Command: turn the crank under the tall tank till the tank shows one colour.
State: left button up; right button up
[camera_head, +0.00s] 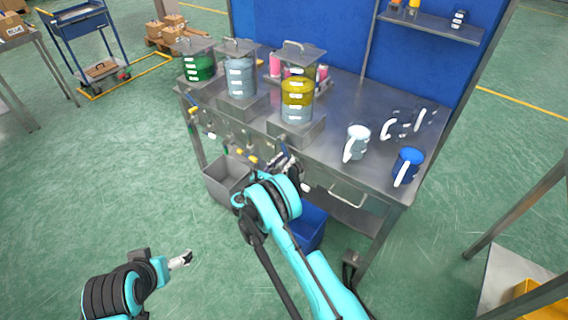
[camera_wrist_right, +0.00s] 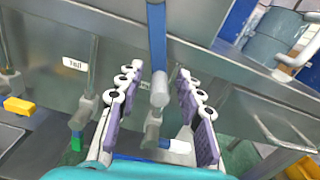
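The tall tank (camera_head: 297,98) stands on a metal block at the bench's front edge in the head view. It shows two layers, yellow above and pale grey-blue below. My right gripper (camera_head: 284,163) is at the bench front below this tank. In the right wrist view my right gripper (camera_wrist_right: 160,84) is open. A grey cylindrical knob (camera_wrist_right: 159,90) on a blue bar (camera_wrist_right: 156,30) lies between its fingers, with gaps on both sides. How the crank joins the bench is hidden. My left gripper (camera_head: 181,260) is low over the floor, away from the bench; its fingers are too small to judge.
A green tank (camera_head: 198,68) and a pale tank (camera_head: 240,77) stand left of the tall one. A white jug (camera_head: 358,141) and a blue jug (camera_head: 409,162) are on the bench (camera_head: 335,155) at right. A grey bin (camera_head: 226,180) and a blue bin (camera_head: 310,228) stand below.

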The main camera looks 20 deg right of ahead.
grip_shut()
jog(key=shift+w, duration=0.1)
